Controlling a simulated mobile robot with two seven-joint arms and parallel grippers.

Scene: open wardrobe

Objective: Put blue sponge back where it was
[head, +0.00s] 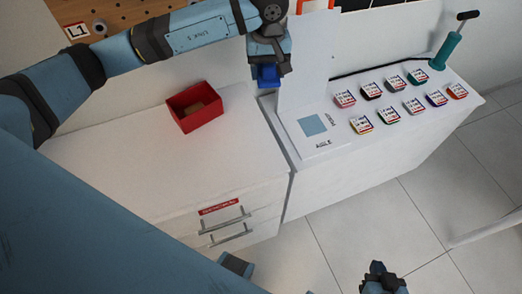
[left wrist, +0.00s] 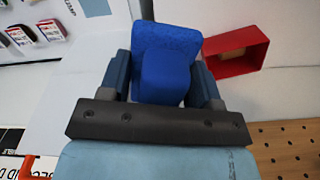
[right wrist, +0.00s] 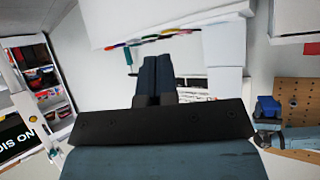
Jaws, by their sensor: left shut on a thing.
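The blue sponge (head: 267,77) is held in my left gripper (head: 268,66), above the gap between the two white units. In the left wrist view the sponge (left wrist: 166,50) sits between the two fingers, which press on its sides. It is in the air, left of the red box in that view. My right gripper (head: 381,272) is low in the head view, over the floor and away from the counter. In the right wrist view its fingers (right wrist: 157,72) are together with nothing between them.
The cabinet's front area is clear.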

